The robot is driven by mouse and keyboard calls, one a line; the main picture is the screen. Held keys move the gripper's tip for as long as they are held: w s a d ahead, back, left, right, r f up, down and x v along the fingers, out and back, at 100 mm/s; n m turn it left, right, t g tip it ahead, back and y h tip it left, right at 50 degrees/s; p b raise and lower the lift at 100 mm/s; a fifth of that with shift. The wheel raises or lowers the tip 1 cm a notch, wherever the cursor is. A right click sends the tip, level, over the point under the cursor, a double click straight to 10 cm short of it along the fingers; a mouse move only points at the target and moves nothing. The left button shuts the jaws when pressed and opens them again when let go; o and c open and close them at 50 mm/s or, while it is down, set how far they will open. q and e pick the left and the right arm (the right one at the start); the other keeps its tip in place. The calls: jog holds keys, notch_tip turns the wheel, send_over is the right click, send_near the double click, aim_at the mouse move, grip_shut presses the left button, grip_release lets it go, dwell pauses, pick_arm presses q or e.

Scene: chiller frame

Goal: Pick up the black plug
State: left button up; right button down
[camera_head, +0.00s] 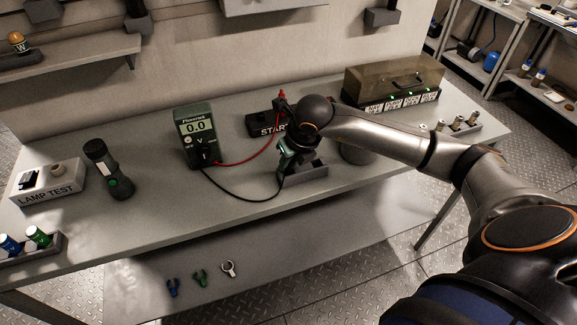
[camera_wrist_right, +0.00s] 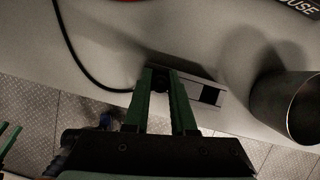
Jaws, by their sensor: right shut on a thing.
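My right gripper (camera_head: 288,158) reaches down over a grey holder (camera_head: 312,182) near the front edge of the bench. In the right wrist view its two green fingers (camera_wrist_right: 163,95) are shut on the black plug (camera_wrist_right: 160,82), which is mostly hidden between them. The grey holder (camera_wrist_right: 205,90) lies right beside the fingertips, with a dark square opening showing. I cannot tell whether the plug is still seated in it. A black cable (camera_head: 238,196) runs from the multimeter (camera_head: 195,135) to the plug. My left gripper does not show in the head view.
A red cable (camera_head: 250,158) runs from the multimeter to a red plug (camera_head: 281,96) near the START box (camera_head: 266,124). A dark cylinder (camera_head: 357,152) stands right of the holder. A flashlight (camera_head: 108,170) and LAMP TEST box (camera_head: 48,182) stand left.

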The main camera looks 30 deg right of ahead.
dwell(0.3)
jog(key=shift+r, duration=0.55)
notch_tip(320, 180, up, 2)
jog(key=shift+r+b, duration=0.1)
jog(key=shift+b, duration=0.45)
jog(key=s+d+r+b, duration=0.2)
jog(key=s+r, duration=0.7)
jog(key=s, duration=0.5)
jog(key=shift+r+b, duration=0.4)
jog(key=shift+b, duration=0.15)
